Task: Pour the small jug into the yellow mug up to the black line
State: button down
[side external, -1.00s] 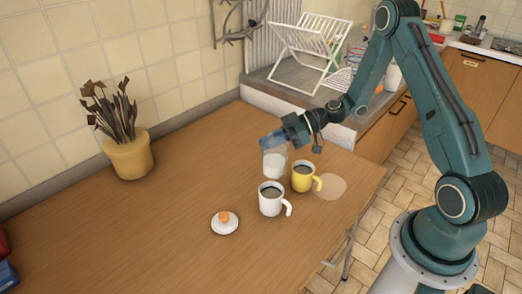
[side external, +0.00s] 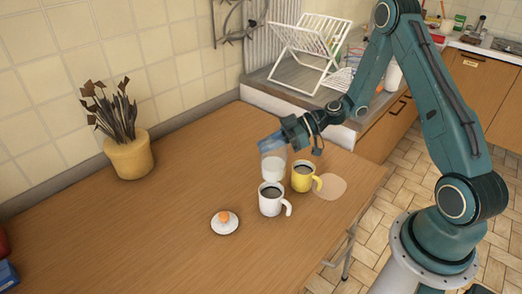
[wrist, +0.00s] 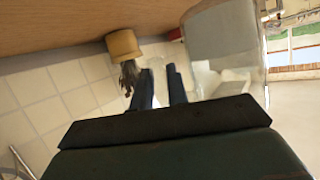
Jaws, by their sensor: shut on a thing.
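My gripper (side external: 268,145) is shut on the small jug (side external: 273,166), a clear vessel with white liquid in it, held above the table. The jug looks close to upright in the side view. It also shows large and blurred in the wrist view (wrist: 222,38), beside my gripper's fingers (wrist: 160,78). The yellow mug (side external: 303,180) stands upright just right of the jug, with dark liquid inside. I cannot make out a black line on it. No stream of liquid is visible between jug and mug.
A white mug (side external: 270,203) with dark liquid stands in front of the jug. A small white saucer (side external: 231,228) holds an orange item. A pale round mat (side external: 332,188) lies right of the yellow mug. A plant pot (side external: 131,160) stands at the wall.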

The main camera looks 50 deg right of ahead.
jog(key=w+d+f, duration=0.2)
jog(key=d, duration=0.6)
jog(key=w+d+f, duration=0.2)
jog(key=d, duration=0.7)
jog(key=shift+w+d+f, duration=0.15)
jog(key=shift+w+d, duration=0.1)
jog(key=shift+w, duration=0.1)
jog(key=shift+f, duration=0.15)
jog(key=shift+s+a+f+n, duration=0.1)
jog(key=shift+f+n, duration=0.3)
jog(key=shift+f, duration=0.3)
jog(key=shift+s+a+r+n+t+h, duration=0.25)
jog(key=shift+s+r+n+t+h, duration=0.1)
jog(key=shift+r+n+t+h, duration=0.25)
dwell(1.1)
jog(key=shift+s+a+r+n+t, duration=0.3)
jog(key=shift+r+n, duration=0.15)
jog(key=shift+r, duration=0.15)
jog(key=shift+s+a+r+n+t, duration=0.2)
jog(key=shift+s+r+n, duration=0.1)
jog(key=shift+r+n, duration=0.2)
dwell(2.3)
